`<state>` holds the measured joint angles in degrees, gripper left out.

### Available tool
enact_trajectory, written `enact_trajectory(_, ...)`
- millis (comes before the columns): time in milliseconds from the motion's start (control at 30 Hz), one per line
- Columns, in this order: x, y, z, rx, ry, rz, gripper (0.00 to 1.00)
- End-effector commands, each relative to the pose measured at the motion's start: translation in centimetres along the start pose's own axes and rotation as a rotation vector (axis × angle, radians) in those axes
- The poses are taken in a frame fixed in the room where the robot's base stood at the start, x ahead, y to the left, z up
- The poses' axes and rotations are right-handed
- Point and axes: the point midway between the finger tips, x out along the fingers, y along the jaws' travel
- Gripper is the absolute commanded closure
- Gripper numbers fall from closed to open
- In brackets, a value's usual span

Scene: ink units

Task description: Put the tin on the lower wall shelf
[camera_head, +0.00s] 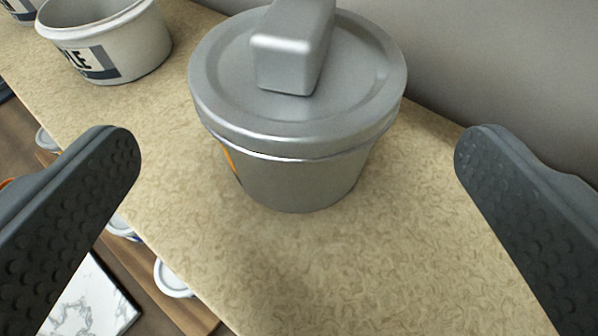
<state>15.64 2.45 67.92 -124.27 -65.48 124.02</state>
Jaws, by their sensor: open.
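A silver-grey round tin (300,179) with a lid and a block-shaped handle stands upright on a beige speckled surface (300,255). An edge of orange shows on its left side. My gripper (298,145) is open, with one dark dimpled finger at the left of the view and one at the right. The tin stands between and beyond the two fingers, and neither finger appears to touch it. I cannot tell whether the beige surface is the lower wall shelf.
A pale open tub (140,45) with a dark label stands at upper left, with part of another container behind it. A grey wall (480,60) runs behind the tin. Below the surface's left edge are white-lidded containers (172,278) and a marbled white panel (90,300).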

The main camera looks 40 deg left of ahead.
Motion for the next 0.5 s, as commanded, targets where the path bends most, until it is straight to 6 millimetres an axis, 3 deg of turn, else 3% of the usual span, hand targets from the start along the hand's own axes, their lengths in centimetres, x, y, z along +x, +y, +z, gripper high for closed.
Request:
enact_trajectory(200,-3.2,0.1,0.0,0.000,0.001,0.002,0.01)
enact_trajectory(500,-4.4,0.0,0.0,0.000,0.000,0.000,0.01)
